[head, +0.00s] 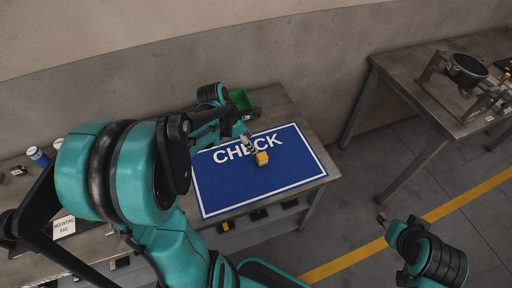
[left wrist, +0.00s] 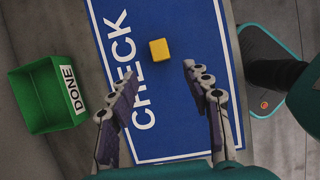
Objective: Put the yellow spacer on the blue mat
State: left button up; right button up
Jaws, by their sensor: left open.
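The yellow spacer (head: 262,159) is a small block resting on the blue mat (head: 225,193), near the white word CHECK. In the left wrist view the yellow spacer (left wrist: 159,50) sits on the blue mat (left wrist: 188,25), beyond my fingertips and clear of them. My left gripper (head: 248,144) is over the mat, just beside the spacer in the head view. In the left wrist view its fingers (left wrist: 160,75) are spread wide with nothing between them. My right gripper (head: 382,220) is far off to the right, above the floor; its fingers are too small to read.
A green bin (left wrist: 40,97) labelled DONE stands left of the mat in the left wrist view. A second table (head: 440,110) with metal fixtures stands at the right. The mat around the spacer is clear. A blue-and-white cylinder (head: 38,156) is at the far left.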

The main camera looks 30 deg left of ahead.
pick_arm(q)
jog(key=s+d+r+m+t+y, duration=0.1)
jog(key=s+d+m, duration=0.4)
jog(key=m, duration=0.8)
jog(key=s+d+r+m+t+y, duration=0.1)
jog(key=s+d+r+m, duration=0.4)
jog(key=m, duration=0.9)
jog(key=shift+s+d+r+t+y, duration=0.15)
jog(key=shift+d+r+t+y, duration=0.25)
jog(key=shift+d+r+t, duration=0.4)
jog(key=shift+a+f, duration=0.1)
jog(key=shift+f, duration=0.05)
